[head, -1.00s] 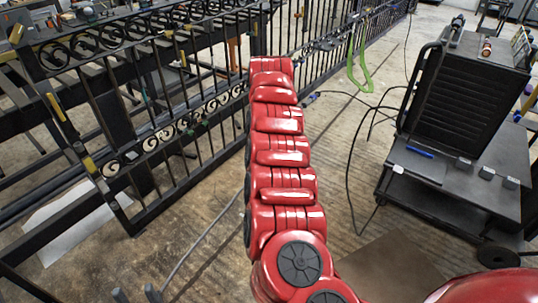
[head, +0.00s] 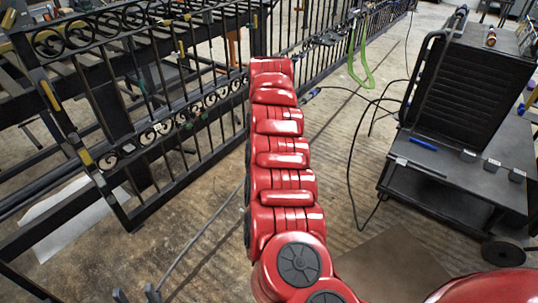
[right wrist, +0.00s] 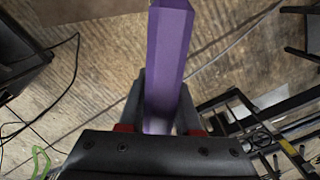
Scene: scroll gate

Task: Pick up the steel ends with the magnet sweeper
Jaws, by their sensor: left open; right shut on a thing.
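My right gripper (right wrist: 161,98) is shut on a long purple bar (right wrist: 168,50), seen in the right wrist view. The right gripper and the bar do not show in the head view, where my red arm fills the middle. My left gripper (head: 135,295) shows only as two fingertips at the lower left edge of the head view, apart and empty. I cannot make out the steel ends for certain in either view.
A black iron gate with scrolls (head: 185,115) stands at the left. A black cart (head: 455,190) stands at the right, with a blue marker (head: 423,144) and several small dark blocks (head: 490,166) on it. Cables (head: 350,160) and a brown mat (head: 390,268) lie on the floor.

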